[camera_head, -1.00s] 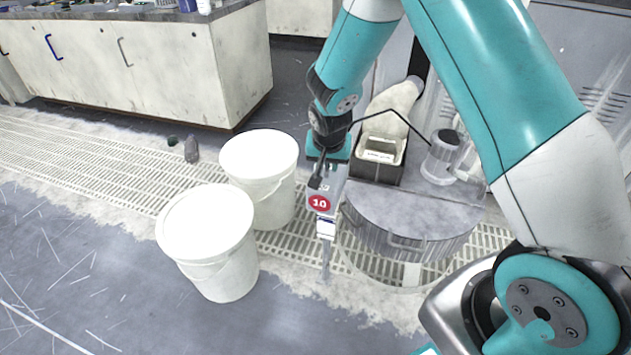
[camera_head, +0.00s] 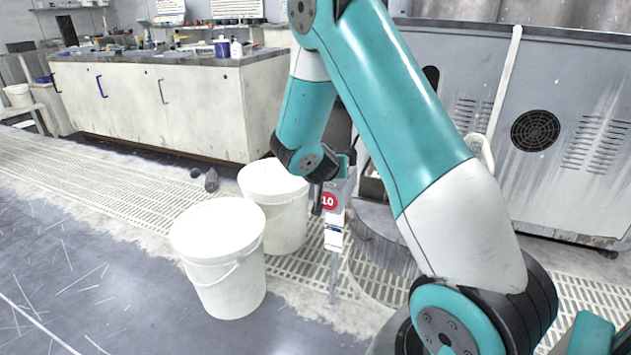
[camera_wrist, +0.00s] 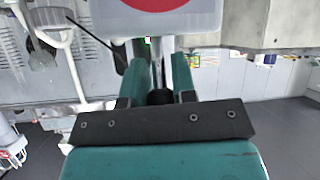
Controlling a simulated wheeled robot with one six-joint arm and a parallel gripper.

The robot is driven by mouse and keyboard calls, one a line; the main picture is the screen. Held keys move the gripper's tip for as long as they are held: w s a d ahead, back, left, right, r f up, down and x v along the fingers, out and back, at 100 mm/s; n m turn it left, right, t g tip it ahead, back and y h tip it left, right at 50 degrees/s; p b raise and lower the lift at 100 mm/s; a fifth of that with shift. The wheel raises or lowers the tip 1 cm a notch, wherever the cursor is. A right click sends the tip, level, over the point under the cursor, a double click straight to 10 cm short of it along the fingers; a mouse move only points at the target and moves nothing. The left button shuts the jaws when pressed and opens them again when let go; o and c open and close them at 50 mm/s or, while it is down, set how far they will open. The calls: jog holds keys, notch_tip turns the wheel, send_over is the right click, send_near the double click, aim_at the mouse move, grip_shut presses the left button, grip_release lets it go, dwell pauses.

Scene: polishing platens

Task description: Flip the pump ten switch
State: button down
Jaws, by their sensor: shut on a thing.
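The pump ten switch box (camera_head: 329,213) is a pale box with a red round label reading 10, on a thin post beside the white buckets. In the wrist view the box (camera_wrist: 204,18) fills the top middle, with part of its red label showing. My gripper (camera_wrist: 157,65) is right up against the box, its teal fingers shut on the narrow switch lever. The lever is mostly hidden between the fingers, so its position cannot be told. In the head view my wrist is at the top of the box, and the fingertips are hidden.
Two lidded white buckets, a near one (camera_head: 222,275) and a far one (camera_head: 278,215), stand left of the post. A round grey drum (camera_head: 385,245) stands close on its right. A cabinet bench (camera_head: 200,105) is behind left, a grey machine (camera_head: 560,110) behind right. Floor at front left is clear.

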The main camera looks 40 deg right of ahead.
jog(key=shift+s+f, duration=0.1)
dwell(0.4)
jog(key=c, duration=0.9)
grip_release()
jog(key=p+v, duration=0.3)
jog(key=v, duration=1.4)
jog(key=shift+a, duration=0.2)
